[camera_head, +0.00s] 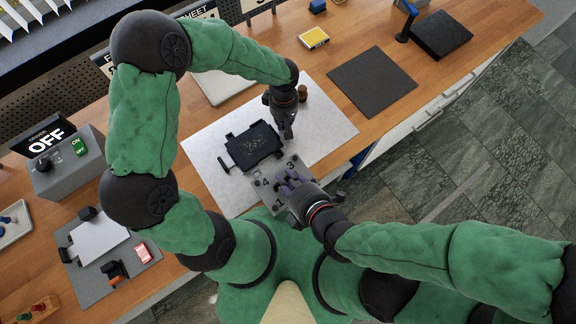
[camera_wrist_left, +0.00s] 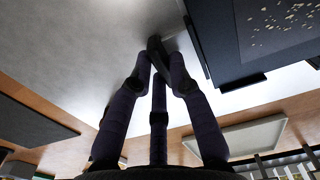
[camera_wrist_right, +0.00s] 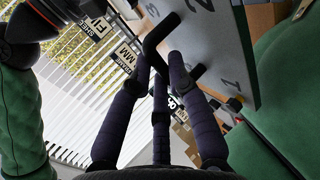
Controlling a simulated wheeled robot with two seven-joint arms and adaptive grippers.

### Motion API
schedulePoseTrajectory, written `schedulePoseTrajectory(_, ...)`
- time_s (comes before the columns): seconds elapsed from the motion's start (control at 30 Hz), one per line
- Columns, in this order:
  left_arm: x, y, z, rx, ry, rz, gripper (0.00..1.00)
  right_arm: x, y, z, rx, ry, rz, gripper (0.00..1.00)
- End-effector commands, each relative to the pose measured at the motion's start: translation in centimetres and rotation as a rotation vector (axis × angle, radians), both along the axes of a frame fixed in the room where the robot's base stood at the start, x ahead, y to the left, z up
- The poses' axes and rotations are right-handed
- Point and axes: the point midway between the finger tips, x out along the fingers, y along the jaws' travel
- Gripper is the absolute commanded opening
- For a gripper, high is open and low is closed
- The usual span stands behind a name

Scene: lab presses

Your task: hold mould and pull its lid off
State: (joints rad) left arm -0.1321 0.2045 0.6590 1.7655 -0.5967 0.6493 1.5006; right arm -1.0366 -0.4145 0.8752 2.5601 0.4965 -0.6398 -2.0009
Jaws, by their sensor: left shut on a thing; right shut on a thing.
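The black mould (camera_head: 240,152) lies on the white sheet, open, with pale specks inside. In the left wrist view its dark wall (camera_wrist_left: 228,62) is at the upper right. My left gripper (camera_head: 287,134) is shut on a black handle at the mould's right side, seen between the fingers in the left wrist view. The grey lid (camera_head: 266,198), marked with numbers, is apart from the mould, nearer my body. My right gripper (camera_head: 284,184) is shut on the lid's black handle, which shows with the lid's face (camera_wrist_right: 219,50) in the right wrist view.
The white sheet (camera_head: 326,134) has free room to the right. A dark mat (camera_head: 371,82) lies farther right. A small brown round thing (camera_head: 302,93) stands beside my left wrist. A grey control box (camera_head: 67,165) reading OFF is at the left.

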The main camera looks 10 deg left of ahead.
Motion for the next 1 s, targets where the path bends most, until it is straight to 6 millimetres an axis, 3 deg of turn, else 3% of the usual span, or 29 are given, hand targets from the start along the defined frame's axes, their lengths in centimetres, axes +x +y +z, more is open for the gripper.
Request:
schedulePoseTrajectory(0.17,0.0,0.0,0.0,0.0,0.0,0.0,0.0,0.1,0.1,0.1,0.003,-0.003,0.0,0.0)
schedulePoseTrajectory(0.2,0.0,0.0,0.0,0.0,0.0,0.0,0.22,0.1,0.1,0.1,0.003,-0.003,0.0,0.0)
schedulePoseTrajectory(0.3,0.0,0.0,0.0,0.0,0.0,0.0,0.47,0.1,0.1,0.1,0.003,-0.003,0.0,0.0)
schedulePoseTrajectory(0.67,0.0,0.0,0.3,0.001,-0.001,0.0,0.47,0.1,0.1,0.1,0.003,-0.003,0.0,0.0)
schedulePoseTrajectory(0.87,0.1,0.0,2.7,0.0,-0.005,0.001,0.47,0.1,0.1,0.1,0.003,-0.003,0.0,0.0)
schedulePoseTrajectory(1.0,0.2,0.0,5.4,-0.001,-0.006,0.001,0.47,0.1,0.1,0.1,0.003,-0.003,0.0,0.0)
